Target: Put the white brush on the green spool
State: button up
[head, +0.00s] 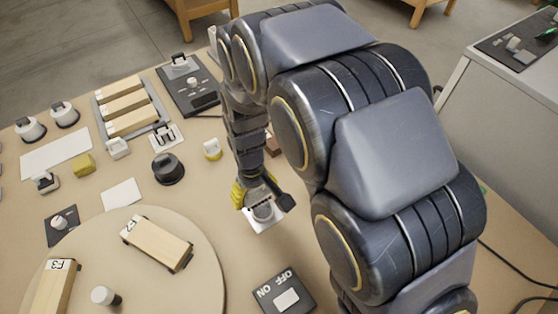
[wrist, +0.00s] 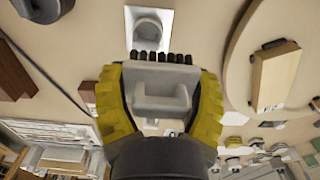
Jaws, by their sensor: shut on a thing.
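My gripper (wrist: 160,95) is shut on the white brush (wrist: 160,88), which has a pale grey-white body and a row of black bristles pointing away from the wrist. The yellow finger pads press on its two sides. In the head view my gripper (head: 262,200) is low over the bench, above a white plate with a round grey fixture; the brush is largely hidden there. A small green patch (head: 483,187) shows at the right, behind my arm; I cannot tell whether it is the green spool.
The white plate (wrist: 149,30) lies just beyond the bristles. A round turntable (head: 205,265) carries wooden blocks at the front left. An ON/OFF switch box (head: 283,291) stands at the front. A black knob (head: 168,168) and a yellow block (head: 84,165) are to the left. A white cabinet (head: 490,110) stands at the right.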

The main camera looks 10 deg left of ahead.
jog(key=shift+s+d, duration=0.1)
jog(key=w+d+r+m, duration=0.2)
jog(key=w+d+m, duration=0.45)
jog(key=d, duration=0.55)
jog(key=w+d+r+m, duration=0.3)
jog(key=w+d+m, duration=0.4)
jog(key=d, duration=0.5)
jog(key=w+d+r+m, duration=0.15)
jog(key=d+m, duration=0.25)
jog(key=d, duration=0.9)
jog(key=shift+m, duration=0.25)
jog(key=w+d+f, duration=0.1)
jog(key=w+f, duration=0.1)
jog(key=w, duration=0.1)
jog(key=w+d+f, duration=0.1)
jog(key=w+f, duration=0.2)
jog(key=w, duration=0.1)
jog(key=w+d+f, duration=0.2)
jog(key=w, duration=0.2)
jog(key=shift+w+f, duration=0.1)
jog(key=shift+f, duration=0.2)
jog(key=shift+w+d+f, duration=0.2)
jog(key=shift+w+f, duration=0.3)
jog(key=shift+w, duration=0.1)
jog(key=shift+w+f, duration=0.25)
jog(key=shift+f, duration=1.65)
